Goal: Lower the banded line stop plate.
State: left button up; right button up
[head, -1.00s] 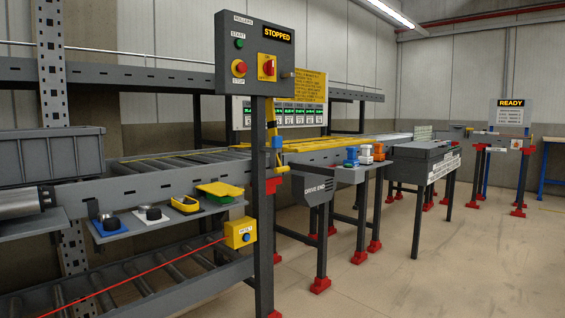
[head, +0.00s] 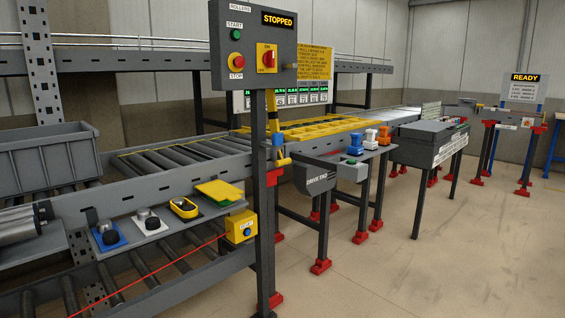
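A yellow upright piece with dark marks (head: 272,103) stands by the grey control post (head: 261,190), above a blue part (head: 277,140) and a short yellow part (head: 283,162). It may be the banded stop plate, but it is too small to be sure. Yellow framed sections (head: 315,129) lie on the conveyor behind it. The control box (head: 252,48) on the post reads STOPPED and carries a green button, a red button and a red rotary switch. Neither of my grippers is in view.
A grey roller conveyor (head: 70,208) runs from the left toward the back. A shelf with a yellow-green plate (head: 219,191) and several small devices hangs on its front. A yellow box (head: 240,227) has a red cord. Open floor (head: 410,260) lies at the right.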

aim_at(272, 108)
jog(key=i+l+u, duration=0.1)
jog(key=i+l, duration=0.15)
jog(key=i, duration=0.2)
jog(key=i+l, duration=0.25)
jog(key=i, duration=0.2)
jog(key=i+l+u, duration=0.15)
jog(key=i, duration=0.3)
jog(key=l, duration=0.1)
